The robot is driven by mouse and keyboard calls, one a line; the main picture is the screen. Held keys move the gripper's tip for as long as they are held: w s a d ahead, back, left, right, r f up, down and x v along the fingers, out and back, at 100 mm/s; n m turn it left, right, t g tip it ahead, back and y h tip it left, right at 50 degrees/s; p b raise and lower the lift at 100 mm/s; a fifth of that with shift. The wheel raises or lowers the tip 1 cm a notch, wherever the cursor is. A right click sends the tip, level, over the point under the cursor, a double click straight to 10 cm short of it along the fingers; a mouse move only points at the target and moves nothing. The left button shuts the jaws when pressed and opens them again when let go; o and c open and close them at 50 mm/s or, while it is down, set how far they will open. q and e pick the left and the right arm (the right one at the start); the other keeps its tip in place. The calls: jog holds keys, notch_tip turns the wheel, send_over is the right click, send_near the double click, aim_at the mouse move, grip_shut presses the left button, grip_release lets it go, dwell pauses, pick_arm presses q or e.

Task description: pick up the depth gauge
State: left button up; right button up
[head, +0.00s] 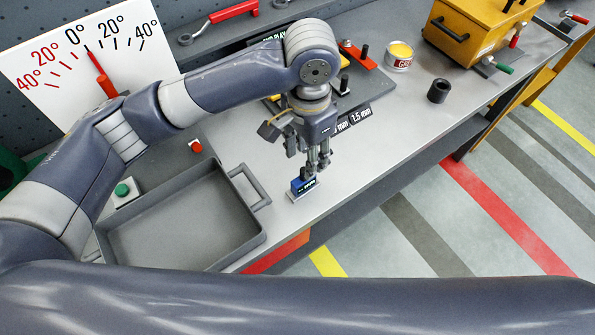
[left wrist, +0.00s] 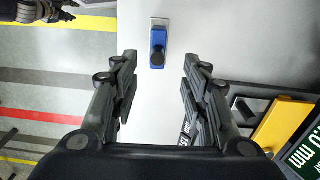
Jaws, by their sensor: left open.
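The depth gauge (head: 303,187) is a small blue block with a lit display and a pale base plate. It stands on the grey bench near the front edge, right of the tray. In the left wrist view the depth gauge (left wrist: 158,36) shows a dark round knob and lies just beyond the fingertips, between their lines. My left gripper (head: 318,160) is above the gauge, pointing down. In the left wrist view its fingers (left wrist: 159,60) are wide apart with nothing between them. What looks like my right gripper (left wrist: 40,10) shows small at the top left there; its jaws are unclear.
An empty grey tray (head: 190,225) with a handle stands left of the gauge. A dark cylinder (head: 438,91), a tin (head: 399,56) and a yellow box (head: 480,28) stand further right. Thickness labels (head: 352,118) lie behind the gripper. Bench right of the gauge is clear.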

aim_at(304, 179)
pick_arm(q)
notch_tip(304, 179, down, 4)
jog(key=shift+s+r, duration=0.1)
jog(key=shift+r, duration=0.15)
notch_tip(304, 179, down, 5)
jog(key=shift+s+r+p, duration=0.1)
jog(key=shift+p, duration=0.7)
jog(key=shift+f, duration=0.3)
grip_shut()
pick_arm(e)
jog(key=shift+s+d+r, duration=0.2)
jog(key=shift+s+r, duration=0.5)
jog(key=shift+r, duration=0.1)
